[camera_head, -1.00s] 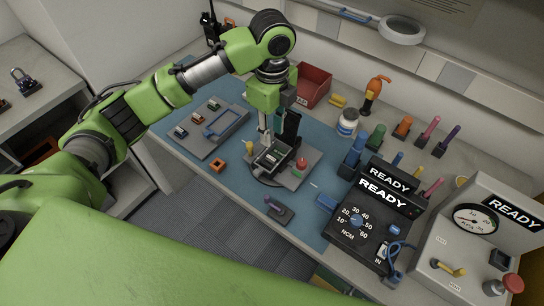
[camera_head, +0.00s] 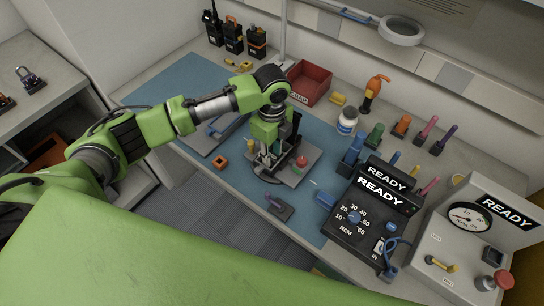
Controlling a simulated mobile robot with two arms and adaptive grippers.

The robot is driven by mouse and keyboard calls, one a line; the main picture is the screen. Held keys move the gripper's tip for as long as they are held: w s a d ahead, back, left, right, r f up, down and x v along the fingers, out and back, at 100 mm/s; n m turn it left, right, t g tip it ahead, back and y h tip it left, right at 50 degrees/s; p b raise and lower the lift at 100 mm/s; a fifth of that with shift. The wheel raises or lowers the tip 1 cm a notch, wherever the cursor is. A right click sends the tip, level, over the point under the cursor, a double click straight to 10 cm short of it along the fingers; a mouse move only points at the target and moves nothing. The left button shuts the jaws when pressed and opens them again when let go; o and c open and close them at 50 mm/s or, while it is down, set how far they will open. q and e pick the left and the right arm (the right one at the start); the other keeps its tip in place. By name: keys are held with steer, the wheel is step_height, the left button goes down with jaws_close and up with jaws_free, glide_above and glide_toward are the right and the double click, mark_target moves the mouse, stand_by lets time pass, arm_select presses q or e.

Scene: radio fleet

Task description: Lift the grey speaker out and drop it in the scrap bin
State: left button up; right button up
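My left gripper (camera_head: 269,150) points down over the radio fixture (camera_head: 302,174) in the middle of the blue mat. Its fingers are at or just above the opened radio there. The gripper body and wrist hide most of that radio, so I cannot make out the grey speaker or whether the fingers touch it. I cannot tell whether the fingers are open or shut. The red scrap bin (camera_head: 310,85), with its label on the front, stands behind and right of the gripper near the wall. My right gripper is not in view.
A parts tray (camera_head: 207,141) lies partly under my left arm. An orange block (camera_head: 220,162) and a purple-handled tool (camera_head: 278,207) lie on the mat. A white bottle (camera_head: 346,122), upright tools and black READY boxes (camera_head: 371,213) stand to the right. Radios (camera_head: 234,37) stand at the back.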

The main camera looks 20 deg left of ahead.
arm_select(q)
jaws_close()
steer(key=shift+r+b, duration=0.35)
steer(key=shift+r, duration=0.2)
step_height(320, 180, up, 2)
steer(key=shift+a+r+b, duration=0.1)
steer(key=shift+r+b, duration=0.05)
steer(key=shift+b, duration=0.3)
steer(key=s+a+r, duration=0.2)
steer(key=r, duration=0.1)
steer(key=s+r+b, duration=0.1)
steer(key=r, duration=0.1)
steer(key=shift+s+a+r, duration=0.1)
steer(key=shift+s+a, duration=0.1)
steer(key=shift+a, duration=0.2)
steer(key=s+a+r+b, duration=0.1)
steer(key=s+a+r, duration=0.3)
steer(key=s+a, duration=0.2)
steer(key=shift+s+r, duration=0.25)
steer(key=shift+s, duration=0.5)
